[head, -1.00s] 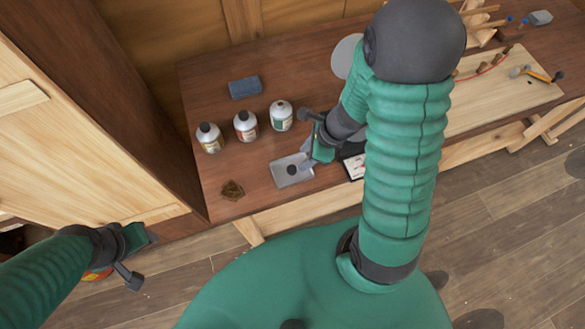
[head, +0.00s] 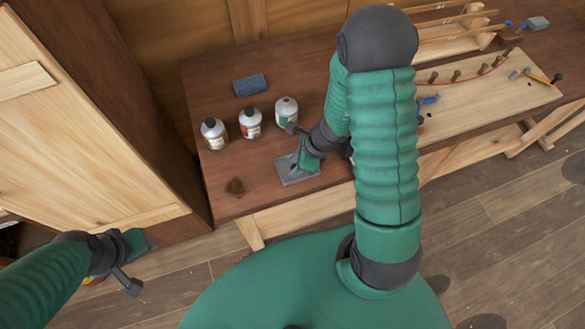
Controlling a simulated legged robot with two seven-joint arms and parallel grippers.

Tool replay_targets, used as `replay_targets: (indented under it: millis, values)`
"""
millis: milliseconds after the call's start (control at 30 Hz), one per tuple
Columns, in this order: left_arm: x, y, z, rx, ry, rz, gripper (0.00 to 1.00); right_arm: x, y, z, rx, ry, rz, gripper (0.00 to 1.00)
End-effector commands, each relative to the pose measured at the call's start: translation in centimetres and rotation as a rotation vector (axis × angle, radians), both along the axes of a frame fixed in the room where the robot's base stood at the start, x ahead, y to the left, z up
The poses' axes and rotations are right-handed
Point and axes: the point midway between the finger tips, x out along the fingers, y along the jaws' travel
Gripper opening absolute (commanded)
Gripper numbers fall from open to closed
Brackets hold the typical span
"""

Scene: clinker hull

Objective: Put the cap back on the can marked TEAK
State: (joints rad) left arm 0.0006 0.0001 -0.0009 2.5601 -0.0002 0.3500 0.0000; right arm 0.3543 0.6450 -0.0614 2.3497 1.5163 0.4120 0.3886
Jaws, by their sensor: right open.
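Three cans stand in a row at the left of the bench. The left can (head: 214,133) and the middle can (head: 250,123) have black caps. The right can (head: 286,112) has a green-edged label and a pale top with no black cap. The lettering is too small to read. A grey tray (head: 294,182) lies in front of them. My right gripper (head: 296,163) is open, low over the tray, and hides much of it. The dark round cap seen earlier on the tray is now hidden or unclear. My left gripper (head: 146,244) is off the bench, lower left; its jaws are unclear.
A blue-grey block (head: 249,85) lies behind the cans. A brown patch (head: 236,187) lies near the front edge. A pale board (head: 480,95) with tools is at the right. A wooden cabinet (head: 80,130) rises at the left.

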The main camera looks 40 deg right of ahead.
Motion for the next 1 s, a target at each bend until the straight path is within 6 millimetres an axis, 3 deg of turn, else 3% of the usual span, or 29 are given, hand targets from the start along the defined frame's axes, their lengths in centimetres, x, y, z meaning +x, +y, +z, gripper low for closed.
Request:
replay_targets:
  millis: [300,400,600,1000]
  values:
    - [0.02,-0.07,0.03,-0.001,0.0,-0.002,0.47,-0.08,-0.59,-0.14,0.001,0.0,-0.005,0.41]
    - [0.02,-0.07,0.03,-0.001,0.0,-0.002,0.47,-0.09,-0.37,-0.08,-0.003,0.001,-0.007,0.23]
    - [0.01,-0.04,0.0,0.0,0.0,-0.001,0.47,-0.14,-0.08,-0.08,-0.005,0.004,-0.005,0.0]
    - [0.01,-0.04,0.28,0.0,0.0,-0.001,0.47,-0.04,-0.34,0.18,0.001,0.001,-0.003,0.0]
